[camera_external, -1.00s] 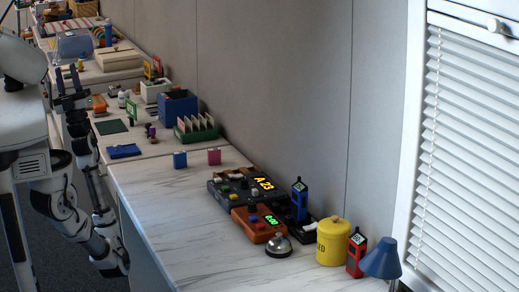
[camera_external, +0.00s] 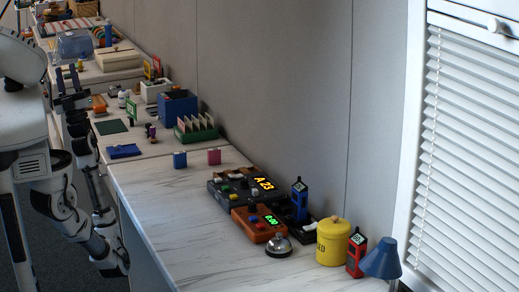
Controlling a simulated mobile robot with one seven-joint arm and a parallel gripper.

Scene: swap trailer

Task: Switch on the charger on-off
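A black charger-like base (camera_external: 288,212) sits on the near table towards the wall, with a blue handheld device (camera_external: 299,198) upright in or on it. A small white part (camera_external: 310,225) shows at its right end; I cannot tell whether it is the on-off switch or how it is set. A similar red device (camera_external: 356,254) stands farther right, apart from the base. My gripper (camera_external: 66,76) is raised at the far left, fingers pointing up and apart. It looks open and empty, far from the base.
A black console (camera_external: 231,194) reading "A 23", an orange box (camera_external: 250,227) with a green display and a bell (camera_external: 278,246) crowd the base's left and front. A yellow canister (camera_external: 333,241) and blue lamp (camera_external: 382,260) stand right. The near table's left part (camera_external: 165,205) is mostly clear.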

